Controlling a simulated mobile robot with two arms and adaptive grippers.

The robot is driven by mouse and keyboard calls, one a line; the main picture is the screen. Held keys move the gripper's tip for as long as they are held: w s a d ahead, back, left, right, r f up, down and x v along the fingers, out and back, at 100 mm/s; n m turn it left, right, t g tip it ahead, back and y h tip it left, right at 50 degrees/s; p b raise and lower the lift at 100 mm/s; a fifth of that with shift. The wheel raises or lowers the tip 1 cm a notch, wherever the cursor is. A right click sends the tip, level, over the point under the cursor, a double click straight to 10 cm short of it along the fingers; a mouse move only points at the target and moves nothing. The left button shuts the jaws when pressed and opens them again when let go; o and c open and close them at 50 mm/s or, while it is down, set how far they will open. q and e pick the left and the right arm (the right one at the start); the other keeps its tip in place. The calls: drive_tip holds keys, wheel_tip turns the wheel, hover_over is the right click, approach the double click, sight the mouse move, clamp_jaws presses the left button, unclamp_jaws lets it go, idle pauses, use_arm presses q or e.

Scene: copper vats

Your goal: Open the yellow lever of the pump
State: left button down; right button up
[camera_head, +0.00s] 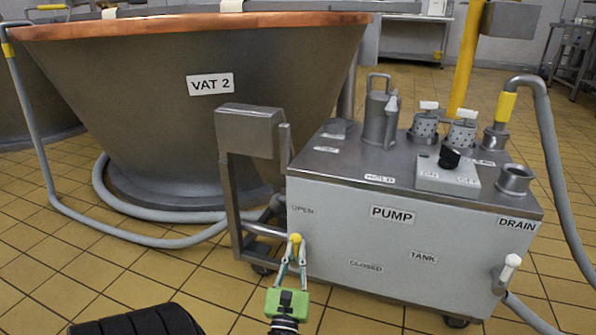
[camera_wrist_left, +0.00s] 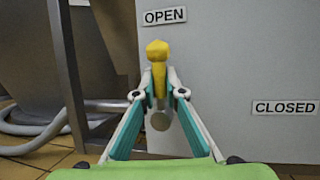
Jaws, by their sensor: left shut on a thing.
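The pump (camera_head: 330,225) is a grey steel box on castors with a PUMP label on its front. Its yellow lever (camera_head: 296,238) is at the left end of the front, below the OPEN label (camera_head: 303,209) and left of the CLOSED label (camera_head: 366,266). In the left wrist view the yellow lever (camera_wrist_left: 157,50) points up, its tip just below the OPEN label (camera_wrist_left: 165,16). My left gripper (camera_head: 295,245) is shut on the lever, with its fingertips (camera_wrist_left: 158,82) on both sides of it. The fingers hide part of the lever. My right gripper is out of view.
VAT 2 (camera_head: 160,110), a large copper-rimmed vat, stands behind and left. A grey hose (camera_head: 150,242) runs on the floor there. A metal box on a frame (camera_head: 248,132) adjoins the pump's left side. A white-handled drain valve (camera_head: 508,270) is at the front right.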

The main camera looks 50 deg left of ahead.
use_arm(q)
drive_tip(key=c, duration=2.1)
unclamp_jaws()
drive_tip(key=shift+s, duration=0.1)
wheel_tip(320, 180, up, 10)
drive_tip(key=shift+f, duration=0.1)
